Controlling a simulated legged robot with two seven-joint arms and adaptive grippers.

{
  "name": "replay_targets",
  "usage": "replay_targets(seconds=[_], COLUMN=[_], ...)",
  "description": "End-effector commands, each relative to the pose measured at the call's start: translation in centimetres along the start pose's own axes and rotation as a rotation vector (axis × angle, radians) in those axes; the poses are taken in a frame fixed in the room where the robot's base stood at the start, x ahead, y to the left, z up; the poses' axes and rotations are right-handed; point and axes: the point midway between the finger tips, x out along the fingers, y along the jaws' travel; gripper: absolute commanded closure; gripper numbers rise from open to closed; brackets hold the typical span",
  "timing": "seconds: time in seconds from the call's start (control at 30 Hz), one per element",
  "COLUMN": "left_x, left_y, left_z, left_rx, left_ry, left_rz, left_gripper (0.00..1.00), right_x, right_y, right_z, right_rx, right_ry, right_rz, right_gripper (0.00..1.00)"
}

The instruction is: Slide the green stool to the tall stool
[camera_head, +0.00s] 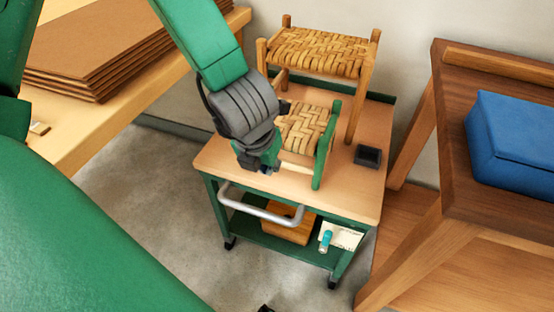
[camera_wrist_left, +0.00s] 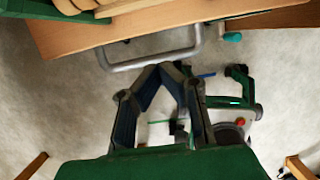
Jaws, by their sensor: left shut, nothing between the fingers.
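The green stool (camera_head: 301,128) has a low woven seat and green legs and stands on the trolley's top. The tall stool (camera_head: 318,52), with wooden legs and a woven seat, stands behind it on the same top. A clear overlap in the head view hides the gap between them. My left gripper (camera_head: 262,166) is shut and empty at the front left of the green stool, hiding its left front leg. I cannot tell whether it touches the stool. In the left wrist view the gripper's fingers (camera_wrist_left: 172,68) meet below the trolley's handle.
The trolley (camera_head: 235,160) has a grey handle (camera_head: 262,208) at its front. A small dark box (camera_head: 368,155) sits right of the green stool. A wooden bench with a blue box (camera_head: 515,140) stands at right, a table with brown boards (camera_head: 110,45) at left.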

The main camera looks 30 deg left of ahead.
Motion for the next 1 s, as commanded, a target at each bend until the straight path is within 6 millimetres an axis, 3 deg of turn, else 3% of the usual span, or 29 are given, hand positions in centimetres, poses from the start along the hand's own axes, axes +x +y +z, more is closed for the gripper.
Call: replay_targets(seconds=[0.43, 0.5, 0.67, 1.0], left_x=[9.6, 9.5, 9.9, 10.1], left_y=[0.0, 0.0, 0.0, -0.1], left_z=[-0.2, 1.3, 3.1, 3.8], left_rx=[0.007, 0.007, 0.008, 0.009], left_ry=[0.002, -0.005, -0.002, 0.0], left_rz=[0.003, 0.005, 0.004, 0.002], left_gripper=[1.0, 1.0, 1.0, 1.0], right_x=[4.1, 3.7, 3.5, 3.5], right_y=[0.0, 0.0, 0.0, 0.0], right_z=[0.2, 0.2, 0.2, 0.2], right_rx=[0.001, 0.001, 0.001, 0.001], right_ry=[0.0, -0.001, 0.0, 0.0], right_rz=[0.0, 0.0, 0.0, 0.0], right_gripper=[0.6, 0.6, 0.6, 0.6])
